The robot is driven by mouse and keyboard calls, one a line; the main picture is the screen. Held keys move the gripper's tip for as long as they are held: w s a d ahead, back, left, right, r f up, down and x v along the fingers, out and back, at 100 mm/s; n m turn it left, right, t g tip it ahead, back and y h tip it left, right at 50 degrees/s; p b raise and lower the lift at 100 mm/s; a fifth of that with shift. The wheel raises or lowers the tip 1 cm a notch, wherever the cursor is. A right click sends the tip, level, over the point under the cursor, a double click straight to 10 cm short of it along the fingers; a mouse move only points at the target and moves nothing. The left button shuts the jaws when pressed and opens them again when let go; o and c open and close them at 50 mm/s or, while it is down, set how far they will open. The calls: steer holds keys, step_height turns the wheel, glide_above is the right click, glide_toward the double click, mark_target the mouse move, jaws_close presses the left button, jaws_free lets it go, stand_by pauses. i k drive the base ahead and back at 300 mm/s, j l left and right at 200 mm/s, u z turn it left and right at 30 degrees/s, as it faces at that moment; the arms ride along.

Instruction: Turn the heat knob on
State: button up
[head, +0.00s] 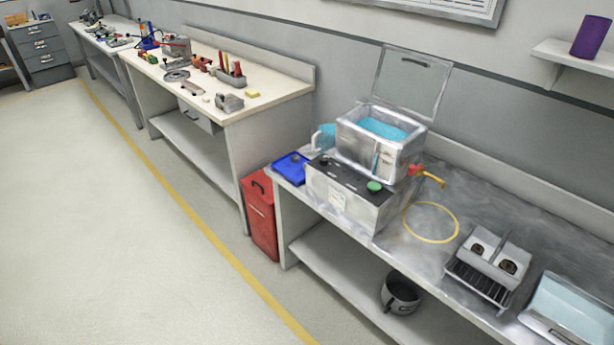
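A metal box unit (338,203) with a dark sloping control panel (347,173) stands on the steel bench. A green round knob (374,186) sits at the panel's right end, and a small dark knob (324,160) sits at its left end. Which of them is the heat knob, and how each is turned, is too small to tell. Behind the panel is an open tank (358,148) of blue liquid, its lid (412,80) raised. My gripper is not in view.
A red-and-yellow tap (426,174) and a yellow hose loop (430,222) are right of the unit. A blue tray (291,166) lies at its left. A red bin (259,213) stands on the floor by the bench end. Open floor (110,220) lies left.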

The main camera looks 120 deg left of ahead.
mark_target(324, 160)
steer(key=u, duration=3.65)
steer(key=i+j, duration=0.15)
steer(key=i, duration=0.35)
steer(key=i+j, duration=0.1)
steer(key=i, duration=0.45)
steer(key=i+j, duration=0.15)
steer(key=i, duration=0.35)
steer(key=i+j, duration=0.1)
steer(key=i, duration=0.4)
